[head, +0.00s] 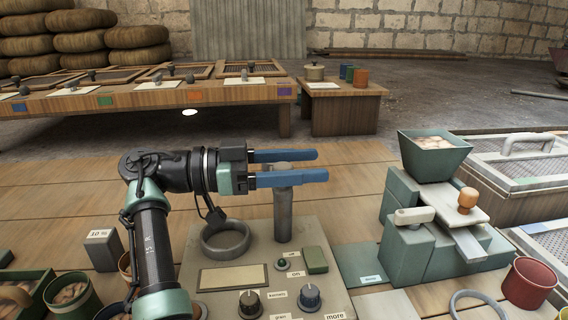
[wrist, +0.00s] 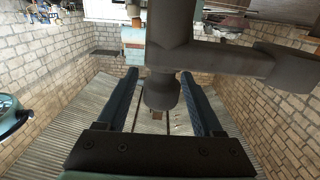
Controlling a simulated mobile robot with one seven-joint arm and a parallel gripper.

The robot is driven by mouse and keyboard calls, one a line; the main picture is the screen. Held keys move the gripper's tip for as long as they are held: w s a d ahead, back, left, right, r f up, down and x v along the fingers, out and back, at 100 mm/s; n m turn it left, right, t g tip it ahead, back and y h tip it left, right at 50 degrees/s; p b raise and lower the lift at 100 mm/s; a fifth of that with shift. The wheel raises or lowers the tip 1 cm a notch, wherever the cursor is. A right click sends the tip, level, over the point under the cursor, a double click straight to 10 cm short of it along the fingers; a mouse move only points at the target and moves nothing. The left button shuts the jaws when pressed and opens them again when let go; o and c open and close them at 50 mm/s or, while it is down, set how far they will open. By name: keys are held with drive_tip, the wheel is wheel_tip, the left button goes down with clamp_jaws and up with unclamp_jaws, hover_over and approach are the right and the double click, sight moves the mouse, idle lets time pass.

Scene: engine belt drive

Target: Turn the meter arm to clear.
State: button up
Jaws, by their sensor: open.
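My gripper (head: 322,165) is open, with its two blue fingers pointing right above the control panel. A grey upright post (head: 284,215) rises from the panel, and its top shows at the fingers. In the wrist view a dark grey post with a side bar (wrist: 235,62) crosses in front of the fingers, and its rounded end lies between them; contact cannot be told. At the right, a green hopper (head: 434,150) stands on a green block, with a pale lever (head: 414,216) and a pale plate carrying an orange-brown knob (head: 467,200). Which part is the meter arm is not clear.
The panel (head: 230,278) has two dark knobs, a green button and a grey ring behind. A red cup (head: 529,282) stands at the right, and green tubs (head: 72,298) at the lower left. Wooden boards between panel and hopper block are partly clear.

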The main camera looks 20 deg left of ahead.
drive_tip(key=p+v, duration=0.1)
drive_tip(key=v, duration=1.1)
drive_tip(key=shift+s+a+p, duration=0.15)
drive_tip(key=shift+a+p, duration=0.2)
